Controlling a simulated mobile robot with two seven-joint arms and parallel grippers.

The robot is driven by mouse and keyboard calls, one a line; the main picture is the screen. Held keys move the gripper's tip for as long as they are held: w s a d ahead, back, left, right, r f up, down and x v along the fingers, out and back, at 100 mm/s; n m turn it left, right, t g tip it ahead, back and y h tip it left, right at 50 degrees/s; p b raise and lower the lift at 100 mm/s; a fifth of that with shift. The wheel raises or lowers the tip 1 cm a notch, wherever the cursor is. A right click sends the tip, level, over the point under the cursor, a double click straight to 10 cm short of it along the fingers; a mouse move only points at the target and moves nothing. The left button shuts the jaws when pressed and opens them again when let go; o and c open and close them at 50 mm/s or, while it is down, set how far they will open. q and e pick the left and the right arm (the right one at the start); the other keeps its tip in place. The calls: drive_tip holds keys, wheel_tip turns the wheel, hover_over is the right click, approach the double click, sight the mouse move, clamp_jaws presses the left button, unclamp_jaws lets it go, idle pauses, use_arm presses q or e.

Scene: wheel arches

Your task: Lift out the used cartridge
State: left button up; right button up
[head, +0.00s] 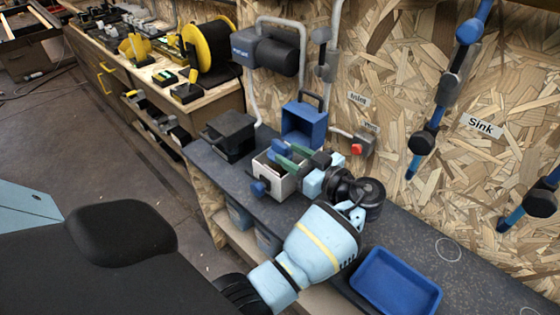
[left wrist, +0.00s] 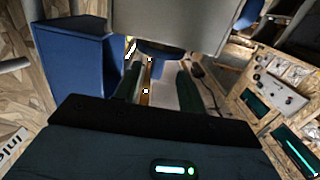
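My left gripper (head: 286,157) reaches in from the right over an open light grey box (head: 285,187) with a blue knob on its front. Its two green fingers are apart, at the box's top. In the left wrist view the fingers (left wrist: 158,82) also stand apart, with a narrow brownish strip and a pale surface showing between them. The grey box (left wrist: 185,22) and its blue knob show past the fingertips. I cannot make out a used cartridge for certain; the fingers and wrist hide part of the box's inside. My right gripper is in neither view.
A blue bin (head: 304,125) stands close behind the grey box, and a black box (head: 230,135) stands to its left. A blue tray (head: 397,283) lies at the right on the dark bench. Pipes and the chipboard wall (head: 400,80) border the bench behind.

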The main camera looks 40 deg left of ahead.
sight(287, 152)
use_arm(q)
drive_tip(key=a, duration=0.4)
drive_tip(key=shift+w+a+f+p, duration=0.25)
drive_tip(key=shift+w+a+p, duration=0.1)
drive_tip(key=shift+w+p, duration=0.05)
clamp_jaws()
